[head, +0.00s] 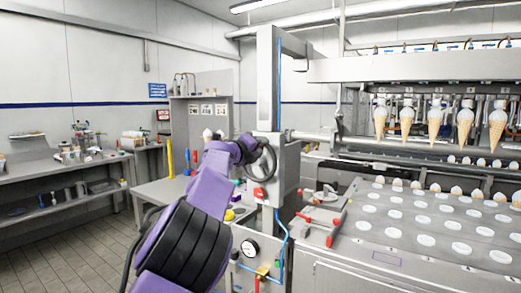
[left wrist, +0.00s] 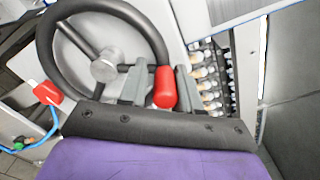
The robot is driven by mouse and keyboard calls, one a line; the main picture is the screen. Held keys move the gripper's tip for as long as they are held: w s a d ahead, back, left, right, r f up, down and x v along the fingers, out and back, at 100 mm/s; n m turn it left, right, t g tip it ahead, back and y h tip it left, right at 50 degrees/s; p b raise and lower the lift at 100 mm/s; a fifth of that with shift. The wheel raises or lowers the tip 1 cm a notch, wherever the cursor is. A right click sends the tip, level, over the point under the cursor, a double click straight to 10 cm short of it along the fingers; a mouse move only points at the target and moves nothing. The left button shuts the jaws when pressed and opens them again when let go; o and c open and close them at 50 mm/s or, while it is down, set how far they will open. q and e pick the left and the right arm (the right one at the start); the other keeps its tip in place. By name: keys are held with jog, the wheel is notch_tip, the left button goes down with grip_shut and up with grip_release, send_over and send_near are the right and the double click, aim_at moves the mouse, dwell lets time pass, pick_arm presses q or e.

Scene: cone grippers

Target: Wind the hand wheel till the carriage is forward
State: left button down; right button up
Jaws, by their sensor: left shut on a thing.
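The hand wheel (left wrist: 48,42) has a dark rim, spokes and a grey hub in the left wrist view. In the head view the wheel (head: 271,163) is on the side of the grey machine column, partly hidden by my purple left arm. My left gripper (left wrist: 160,88) has its two grey fingers on either side of the wheel's red handle (left wrist: 164,86), shut on it. In the head view the left gripper (head: 247,146) is at the wheel, its fingers hard to make out. Several cones (head: 435,121) hang in a row under the machine's overhead beam (head: 420,68). I cannot tell which part is the carriage. My right gripper is not in view.
A plate with several round openings (head: 425,240) lies below the cones. Red-handled clamps (head: 322,217), a gauge (head: 249,248) and a blue hose are near the column. A side table (head: 160,190) stands behind my arm; floor (head: 70,250) is clear at left.

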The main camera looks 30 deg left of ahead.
pick_arm(q)
jog(key=shift+d+r, duration=0.2)
jog(key=shift+r, duration=0.3)
jog(key=c, duration=1.1)
grip_release()
jog(key=shift+o, duration=0.7)
jog(key=shift+d+f, duration=0.1)
jog(key=shift+f, duration=0.05)
jog(key=shift+f, duration=0.1)
jog(key=shift+s, duration=0.2)
jog(key=s+b, duration=0.4)
jog(key=s, duration=0.6)
jog(key=shift+a+b, duration=0.2)
jog(key=shift+b, duration=0.15)
jog(key=shift+s, duration=0.1)
